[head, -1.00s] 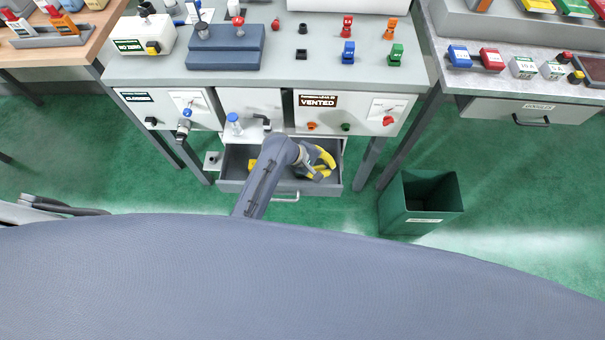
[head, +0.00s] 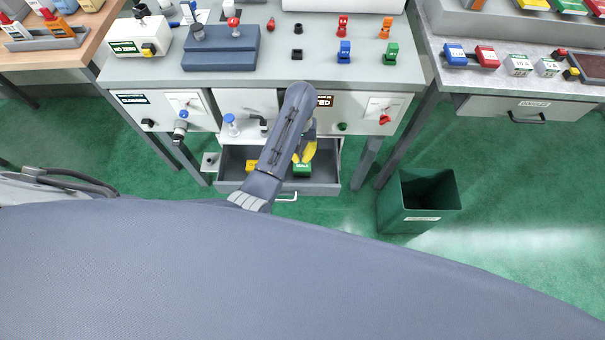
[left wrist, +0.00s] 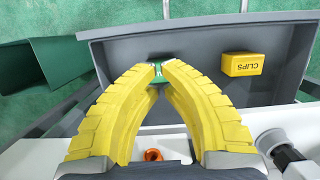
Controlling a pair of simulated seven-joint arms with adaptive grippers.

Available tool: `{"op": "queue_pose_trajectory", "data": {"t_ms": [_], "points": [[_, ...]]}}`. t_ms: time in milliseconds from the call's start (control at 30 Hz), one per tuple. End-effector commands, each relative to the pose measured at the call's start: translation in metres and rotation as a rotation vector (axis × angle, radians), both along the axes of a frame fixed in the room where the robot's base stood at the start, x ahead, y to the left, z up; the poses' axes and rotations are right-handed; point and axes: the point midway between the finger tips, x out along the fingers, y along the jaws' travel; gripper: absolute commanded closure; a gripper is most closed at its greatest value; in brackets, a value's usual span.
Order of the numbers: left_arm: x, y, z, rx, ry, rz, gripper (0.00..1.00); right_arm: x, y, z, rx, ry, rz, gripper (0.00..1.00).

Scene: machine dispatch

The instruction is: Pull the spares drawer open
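A grey drawer (head: 230,178) under the middle bench stands pulled out, with a bar handle (head: 286,197) on its front. I cannot read a spares label on it. Inside are a yellow box (head: 251,165), marked CLIPS in the left wrist view (left wrist: 242,65), and a green box (head: 302,170). My left gripper (head: 304,158) is above the open drawer, away from the handle. Its yellow fingers (left wrist: 159,69) lean together with a narrow gap at the tips. Part of the green box shows between them; the rest is hidden. My right gripper is not in view.
A dark green bin (head: 420,205) stands on the floor right of the drawer. The bench top (head: 280,70) above holds coloured parts and a blue-grey block (head: 222,50). Another closed drawer (head: 530,108) is under the right bench. Floor in front of the drawer is partly clear.

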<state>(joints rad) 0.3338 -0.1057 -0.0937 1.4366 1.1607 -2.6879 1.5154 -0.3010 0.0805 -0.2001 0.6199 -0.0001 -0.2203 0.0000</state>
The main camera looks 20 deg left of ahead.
Motion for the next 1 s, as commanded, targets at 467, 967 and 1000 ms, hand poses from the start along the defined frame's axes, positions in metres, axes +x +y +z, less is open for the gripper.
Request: {"op": "queue_pose_trajectory", "data": {"t_ms": [467,967,1000], "points": [[-0.013,-0.001,-0.05,0.004,0.002,-0.001,1.0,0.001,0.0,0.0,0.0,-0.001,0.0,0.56],[-0.023,-0.004,-0.092,0.003,0.001,-0.001,1.0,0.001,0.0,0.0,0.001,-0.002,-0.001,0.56],[-0.023,-0.004,-0.093,0.002,0.0,0.0,1.0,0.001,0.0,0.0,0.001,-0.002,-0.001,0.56]]}}
